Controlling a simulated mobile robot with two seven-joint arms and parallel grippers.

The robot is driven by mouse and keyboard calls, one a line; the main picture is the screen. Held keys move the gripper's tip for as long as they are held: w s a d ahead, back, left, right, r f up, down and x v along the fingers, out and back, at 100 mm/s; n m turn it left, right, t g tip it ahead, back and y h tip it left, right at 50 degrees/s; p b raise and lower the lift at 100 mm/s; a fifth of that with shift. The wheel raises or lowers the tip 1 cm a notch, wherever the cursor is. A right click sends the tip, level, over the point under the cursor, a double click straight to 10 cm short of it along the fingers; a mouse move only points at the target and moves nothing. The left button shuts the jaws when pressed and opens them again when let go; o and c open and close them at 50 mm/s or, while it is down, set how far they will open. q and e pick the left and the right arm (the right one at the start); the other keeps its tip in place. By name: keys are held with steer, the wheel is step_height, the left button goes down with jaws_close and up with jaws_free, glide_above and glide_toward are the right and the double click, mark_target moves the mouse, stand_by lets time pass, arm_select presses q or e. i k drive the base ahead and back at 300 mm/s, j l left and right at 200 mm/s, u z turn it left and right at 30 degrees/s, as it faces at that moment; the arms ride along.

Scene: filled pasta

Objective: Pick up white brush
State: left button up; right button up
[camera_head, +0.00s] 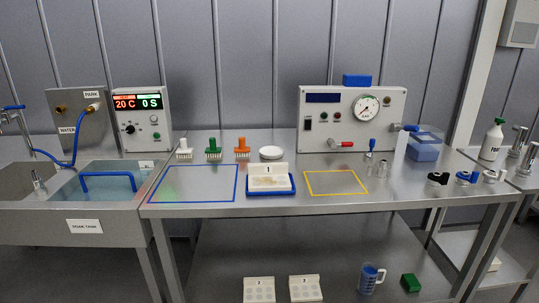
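The white brush (184,149) stands upright on the steel table, bristles down, at the back left near the control box. A green brush (213,147) and an orange brush (242,147) stand in a row to its right. Nothing touches the white brush. Neither of my grippers shows in the head view.
A blue-outlined area (236,186) lies in front of the brushes. A blue tray (249,190) holds a white block, and a white dish (271,153) sits behind it. A sink (60,207) adjoins at left. The yellow-outlined area (336,182) is empty.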

mark_target(184, 150)
steer(key=i+j+z, duration=0.1)
steer(key=j+z, duration=0.25)
steer(key=j, duration=0.45)
steer(key=j+z, duration=0.4)
steer(key=j, duration=0.35)
